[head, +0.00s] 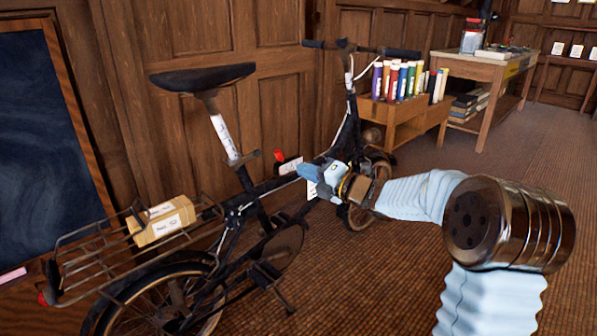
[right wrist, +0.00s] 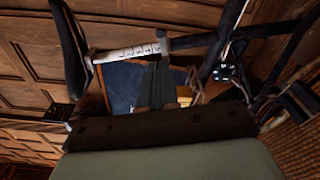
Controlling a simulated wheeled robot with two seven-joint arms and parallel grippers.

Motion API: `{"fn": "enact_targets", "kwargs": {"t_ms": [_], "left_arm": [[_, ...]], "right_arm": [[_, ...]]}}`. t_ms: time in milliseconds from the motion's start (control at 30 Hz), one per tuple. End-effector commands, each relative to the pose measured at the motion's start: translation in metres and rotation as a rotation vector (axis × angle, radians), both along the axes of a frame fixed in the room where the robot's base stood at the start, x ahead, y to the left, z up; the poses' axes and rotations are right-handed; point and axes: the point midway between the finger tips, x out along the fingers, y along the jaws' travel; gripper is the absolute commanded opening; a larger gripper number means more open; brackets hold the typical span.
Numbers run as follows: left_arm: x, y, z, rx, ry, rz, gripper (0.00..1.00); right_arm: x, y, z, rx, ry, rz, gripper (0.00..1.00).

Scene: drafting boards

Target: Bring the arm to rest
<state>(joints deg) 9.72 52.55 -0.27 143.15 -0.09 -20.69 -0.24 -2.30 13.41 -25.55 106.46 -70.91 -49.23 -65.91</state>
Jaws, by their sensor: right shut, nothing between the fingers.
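My right arm (head: 425,195) comes in from the lower right of the head view, in a pale blue ribbed sleeve with a metal elbow joint. My right gripper (head: 312,175) is at the middle of the head view, in front of the bicycle frame. Its fingers (right wrist: 155,88) are shut with nothing between them in the right wrist view. I cannot tell whether the gripper touches the bicycle. My left gripper does not show.
A dark bicycle (head: 262,185) stands against the panelled wall, with a wrapped parcel (head: 165,222) on its rear rack. A blackboard (head: 40,130) is at left. The floor at right is clear.

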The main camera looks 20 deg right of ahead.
Motion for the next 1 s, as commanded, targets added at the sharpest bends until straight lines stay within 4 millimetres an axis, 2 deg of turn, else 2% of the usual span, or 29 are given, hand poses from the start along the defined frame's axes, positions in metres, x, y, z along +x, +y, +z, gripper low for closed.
{"fn": "enact_targets", "kwargs": {"t_ms": [467,567,667,767,800,867,900,967,1000], "left_arm": [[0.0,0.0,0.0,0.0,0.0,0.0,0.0],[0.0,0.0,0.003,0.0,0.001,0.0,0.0],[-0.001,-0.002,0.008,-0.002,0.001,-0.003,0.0],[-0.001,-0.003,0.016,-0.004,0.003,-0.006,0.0],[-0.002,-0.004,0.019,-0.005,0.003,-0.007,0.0],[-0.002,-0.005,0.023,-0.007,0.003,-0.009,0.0],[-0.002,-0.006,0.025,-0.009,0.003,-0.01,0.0],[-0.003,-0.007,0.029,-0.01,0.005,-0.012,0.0],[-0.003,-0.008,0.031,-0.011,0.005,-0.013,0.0]], "right_arm": [[0.0,0.0,-0.002,0.004,0.005,-0.001,0.0],[0.004,0.007,-0.02,0.073,0.066,-0.015,0.0],[0.01,0.023,-0.067,0.258,0.227,-0.066,0.0],[0.005,0.047,-0.142,0.532,0.479,-0.172,0.0],[-0.003,0.058,-0.175,0.648,0.59,-0.229,0.0],[-0.02,0.074,-0.223,0.812,0.754,-0.33,0.0],[-0.036,0.085,-0.253,0.914,0.858,-0.404,0.0],[-0.064,0.102,-0.296,1.056,1.011,-0.528,0.0],[-0.086,0.114,-0.321,1.143,1.108,-0.619,0.0]]}}
